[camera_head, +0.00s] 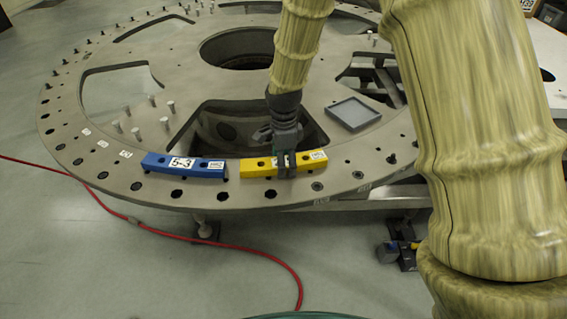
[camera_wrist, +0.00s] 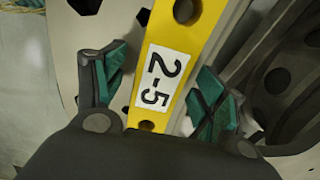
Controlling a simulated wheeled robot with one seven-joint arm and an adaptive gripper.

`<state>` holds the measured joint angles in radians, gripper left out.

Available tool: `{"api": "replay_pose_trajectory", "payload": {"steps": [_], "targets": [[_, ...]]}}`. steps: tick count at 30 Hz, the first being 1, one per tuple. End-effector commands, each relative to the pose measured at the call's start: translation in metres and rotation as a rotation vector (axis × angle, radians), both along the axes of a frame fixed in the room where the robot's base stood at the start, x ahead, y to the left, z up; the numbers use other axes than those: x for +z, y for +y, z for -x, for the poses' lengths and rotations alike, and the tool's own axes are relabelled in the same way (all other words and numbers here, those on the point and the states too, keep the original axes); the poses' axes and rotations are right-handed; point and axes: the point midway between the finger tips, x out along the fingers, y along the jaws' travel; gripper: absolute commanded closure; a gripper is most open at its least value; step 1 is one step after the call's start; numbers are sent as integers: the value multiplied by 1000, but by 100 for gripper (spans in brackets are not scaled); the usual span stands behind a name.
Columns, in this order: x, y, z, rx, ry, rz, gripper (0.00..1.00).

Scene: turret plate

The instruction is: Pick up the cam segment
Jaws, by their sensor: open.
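Two cam segments lie on the front rim of the round grey turret plate (camera_head: 300,190). The yellow cam segment (camera_head: 257,167) has dark holes and white labels, and the label in the wrist view (camera_wrist: 160,80) reads 2-5. The blue cam segment (camera_head: 184,165), labelled 5-3, lies to its left. My gripper (camera_head: 286,166) is over the right part of the yellow segment and hides some of it. In the wrist view my gripper (camera_wrist: 158,95) is open, with one green-padded finger on each side of the yellow segment. I cannot tell whether either finger touches it.
A shallow grey tray (camera_head: 353,113) sits on the plate to the right of my gripper. Several upright pins (camera_head: 136,133) stand on the plate at the left. A red cable (camera_head: 250,250) runs along the floor in front. The plate has large openings.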

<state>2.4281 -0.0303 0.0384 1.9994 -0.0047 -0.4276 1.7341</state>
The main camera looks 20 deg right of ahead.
Motion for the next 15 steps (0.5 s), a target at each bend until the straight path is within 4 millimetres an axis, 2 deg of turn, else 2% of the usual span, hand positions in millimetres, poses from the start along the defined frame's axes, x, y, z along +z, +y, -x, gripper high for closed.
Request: {"api": "replay_pose_trajectory", "payload": {"steps": [5, 15], "targets": [[0, 0, 0, 0, 0, 0, 29], [0, 0, 0, 0, 0, 0, 89]]}}
